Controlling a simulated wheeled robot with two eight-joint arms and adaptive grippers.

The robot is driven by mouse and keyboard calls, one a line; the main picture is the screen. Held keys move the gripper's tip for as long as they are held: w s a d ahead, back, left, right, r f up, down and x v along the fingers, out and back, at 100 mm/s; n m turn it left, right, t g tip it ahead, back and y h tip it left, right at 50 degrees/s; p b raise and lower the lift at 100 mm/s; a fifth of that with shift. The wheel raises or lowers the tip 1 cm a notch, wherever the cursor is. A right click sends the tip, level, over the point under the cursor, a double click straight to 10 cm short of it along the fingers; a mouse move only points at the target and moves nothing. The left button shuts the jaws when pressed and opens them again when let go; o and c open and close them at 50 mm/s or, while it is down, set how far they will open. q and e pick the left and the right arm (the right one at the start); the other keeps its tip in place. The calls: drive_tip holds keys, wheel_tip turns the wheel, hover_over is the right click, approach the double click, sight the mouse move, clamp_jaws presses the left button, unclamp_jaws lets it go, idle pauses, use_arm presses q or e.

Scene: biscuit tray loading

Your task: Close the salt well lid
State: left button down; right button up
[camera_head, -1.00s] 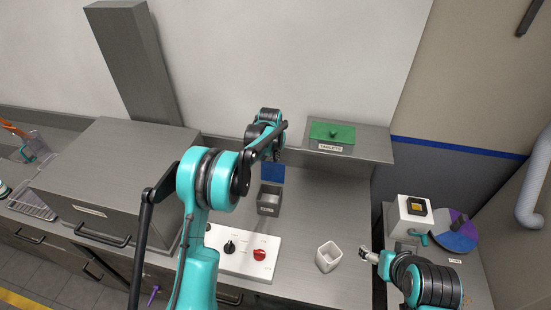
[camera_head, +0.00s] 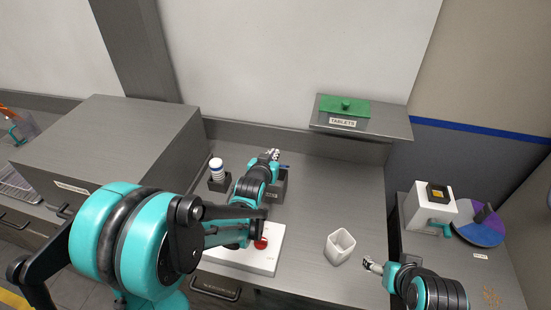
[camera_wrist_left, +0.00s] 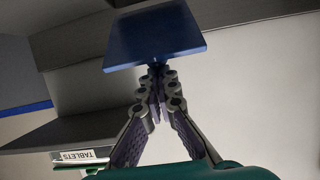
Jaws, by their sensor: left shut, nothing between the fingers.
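The salt well is a small dark grey box (camera_head: 281,190) on the counter, partly hidden behind my left arm in the head view. Its blue lid shows in the left wrist view as a flat blue slab (camera_wrist_left: 155,36) just beyond the fingertips. In the head view only a sliver of blue (camera_head: 286,166) shows, at the back of the box. My left gripper (camera_head: 272,154) is over the well's back edge, beside the lid; it is shut and empty. Whether the fingertips (camera_wrist_left: 157,72) touch the lid I cannot tell. My right gripper (camera_head: 372,265) is at the counter's right front; its opening is unclear.
A white bottle with a blue band (camera_head: 216,168) stands in a dark holder (camera_head: 219,185) left of the well. A white panel with knobs (camera_head: 240,259) lies in front. A white cup (camera_head: 340,246) is to the right. A shelf with a green lid (camera_head: 345,106) is behind.

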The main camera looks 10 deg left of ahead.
use_arm(q)
drive_tip(key=s+f+t+b, duration=0.1)
drive_tip(key=s+f+b, duration=0.1)
drive_tip(key=b, duration=0.1)
drive_tip(key=shift+s+t, duration=0.1)
drive_tip(key=shift+t, duration=0.2)
drive_tip(key=shift+s+f+b, duration=1.05)
drive_tip(key=shift+s+b, duration=0.15)
drive_tip(key=shift+b, duration=0.1)
drive_tip(key=s+g, duration=0.2)
drive_tip(key=s, duration=0.6)
drive_tip(key=s+f+g+p, duration=0.1)
drive_tip(key=s+g, duration=0.2)
drive_tip(key=s, duration=0.6)
drive_tip(key=s+g, duration=0.3)
drive_tip(key=s, duration=0.6)
drive_tip(key=shift+s+a+f, duration=0.1)
drive_tip(key=shift+s+f, duration=0.15)
drive_tip(key=shift+f, duration=0.15)
use_arm(e)
drive_tip(key=f, duration=0.2)
drive_tip(key=s+f, duration=0.1)
drive_tip(key=f, duration=0.2)
drive_tip(key=shift+s+f, duration=0.15)
drive_tip(key=shift+f, duration=0.15)
